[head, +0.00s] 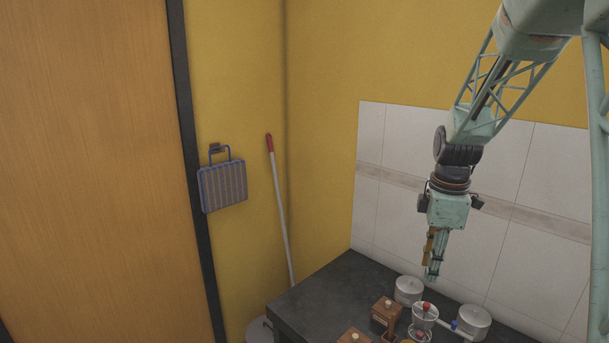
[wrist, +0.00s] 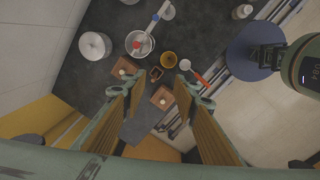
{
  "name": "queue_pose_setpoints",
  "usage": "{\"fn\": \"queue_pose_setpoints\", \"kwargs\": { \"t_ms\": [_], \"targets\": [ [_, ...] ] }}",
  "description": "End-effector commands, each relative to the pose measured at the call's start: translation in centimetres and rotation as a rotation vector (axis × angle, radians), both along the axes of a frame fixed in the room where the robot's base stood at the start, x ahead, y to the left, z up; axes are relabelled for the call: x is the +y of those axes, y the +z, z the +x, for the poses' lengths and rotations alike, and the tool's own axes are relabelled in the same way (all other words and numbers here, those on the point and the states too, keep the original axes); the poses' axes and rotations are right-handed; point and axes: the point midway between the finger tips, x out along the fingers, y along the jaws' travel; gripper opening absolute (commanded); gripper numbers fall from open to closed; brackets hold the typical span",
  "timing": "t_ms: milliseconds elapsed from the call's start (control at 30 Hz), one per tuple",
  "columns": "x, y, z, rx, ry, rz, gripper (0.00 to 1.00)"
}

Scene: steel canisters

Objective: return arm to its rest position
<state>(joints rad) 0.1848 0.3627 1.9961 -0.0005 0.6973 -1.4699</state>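My gripper (head: 432,272) hangs pointing down above the dark counter in the head view, clear of the things below. In the wrist view my gripper (wrist: 158,82) has its two fingers spread apart, with nothing held between them. A steel canister (head: 408,288) stands on the counter near the tiled wall. A second steel canister (head: 473,320) stands to its right. One canister (wrist: 95,45) shows at the upper left in the wrist view.
The dark counter (head: 325,296) also bears small wooden boxes (head: 384,315) and a container with a red knob (head: 424,314). A red-tipped pole (head: 278,205) leans by the yellow wall. Air around my gripper is free.

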Motion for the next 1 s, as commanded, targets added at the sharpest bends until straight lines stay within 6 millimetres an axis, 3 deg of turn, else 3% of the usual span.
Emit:
{"fn": "queue_pose_setpoints", "kwargs": {
  "t_ms": [500,1000],
  "targets": [
    [3.2,5.8,-6.3,-0.052,-0.225,0.020,0.27],
    [6.0,9.8,-13.1,-0.099,-0.444,0.052,0.27]
  ]
}}
